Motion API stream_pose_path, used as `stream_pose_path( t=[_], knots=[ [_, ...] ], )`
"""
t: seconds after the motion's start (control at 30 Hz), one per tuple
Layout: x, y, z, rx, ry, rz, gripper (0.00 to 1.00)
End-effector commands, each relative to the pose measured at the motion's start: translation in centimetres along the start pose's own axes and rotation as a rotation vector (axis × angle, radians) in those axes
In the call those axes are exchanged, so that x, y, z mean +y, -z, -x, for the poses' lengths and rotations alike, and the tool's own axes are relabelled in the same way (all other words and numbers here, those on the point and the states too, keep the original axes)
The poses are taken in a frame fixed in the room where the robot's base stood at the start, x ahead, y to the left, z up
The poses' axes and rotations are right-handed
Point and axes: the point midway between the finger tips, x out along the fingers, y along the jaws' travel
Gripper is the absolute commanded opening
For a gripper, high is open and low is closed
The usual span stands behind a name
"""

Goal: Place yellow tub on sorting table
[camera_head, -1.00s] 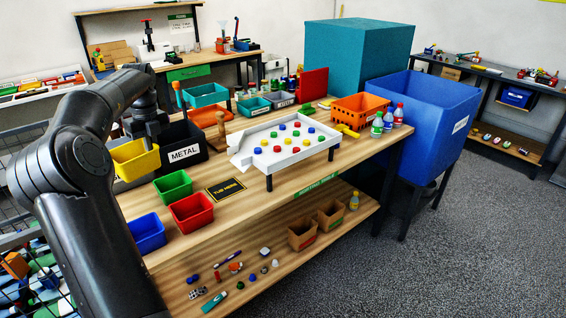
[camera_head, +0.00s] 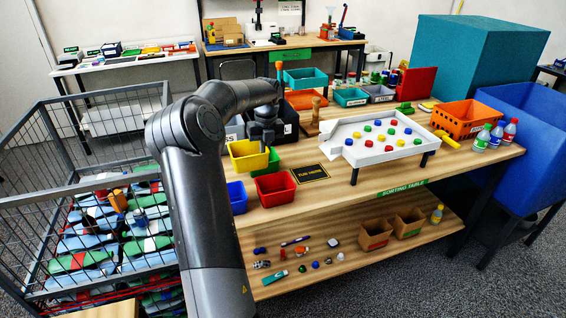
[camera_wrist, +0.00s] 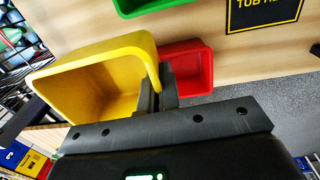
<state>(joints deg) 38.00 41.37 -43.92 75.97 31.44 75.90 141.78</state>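The yellow tub (camera_head: 249,156) hangs from my gripper (camera_head: 264,138), tilted in the wrist view (camera_wrist: 88,88). In that view my fingers (camera_wrist: 160,88) are shut on its right-hand wall. The tub looks empty and appears held above the small tubs at the left part of the sorting table (camera_head: 345,190). A black mat reading "TUB HERE" (camera_head: 311,173) lies bare on the table, right of the tub; its edge shows in the wrist view (camera_wrist: 262,14).
Red (camera_head: 275,188), green (camera_head: 270,164) and blue (camera_head: 237,197) tubs stand close below. A white tray on legs (camera_head: 375,138) holds coloured discs right of the mat. An orange crate (camera_head: 468,118) and bottles stand farther right. A wire cage (camera_head: 100,190) stands left.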

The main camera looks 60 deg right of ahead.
Motion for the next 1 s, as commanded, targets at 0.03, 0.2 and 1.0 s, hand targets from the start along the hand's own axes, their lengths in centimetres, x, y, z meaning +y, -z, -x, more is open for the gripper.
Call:
stream_pose_path(
  t=[0.03, 0.2, 1.0],
  knots=[
    [0.3, -0.2, -0.2, 0.001, 0.000, 0.002, 0.00],
    [2.6, -2.0, -2.2, 0.004, 0.001, 0.005, 0.00],
    [8.7, -6.9, -11.0, 0.003, 0.000, 0.000, 0.00]
  ],
)
